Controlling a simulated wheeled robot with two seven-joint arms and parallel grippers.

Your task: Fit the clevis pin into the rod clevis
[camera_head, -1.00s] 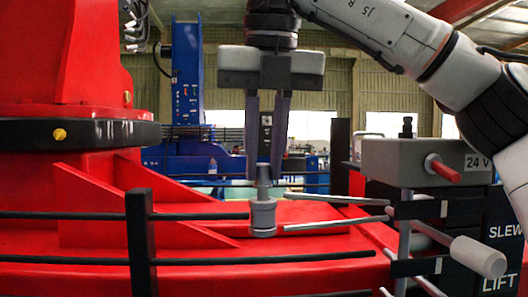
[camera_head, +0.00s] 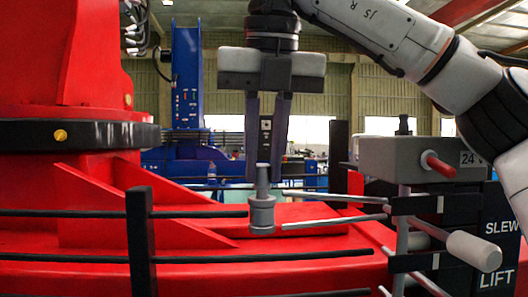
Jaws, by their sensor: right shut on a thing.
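My right gripper (camera_head: 264,176) hangs from above in the middle of the head view, its two long dark fingers pointing down. It is shut on the grey clevis pin (camera_head: 262,177), which stands upright between the fingertips. Directly below is a wider grey cylindrical part (camera_head: 262,214), in line with the pin, in front of the red plate. It looks like the rod clevis, but I cannot tell for certain. The pin's lower end meets it in the picture; I cannot tell how deep it sits. My left gripper is not in view.
A grey control box (camera_head: 415,152) with levers and a red knob stands at the right, near my right arm. Black rails (camera_head: 190,259) and a black post (camera_head: 141,240) cross the front. A red crane column (camera_head: 60,60) fills the left.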

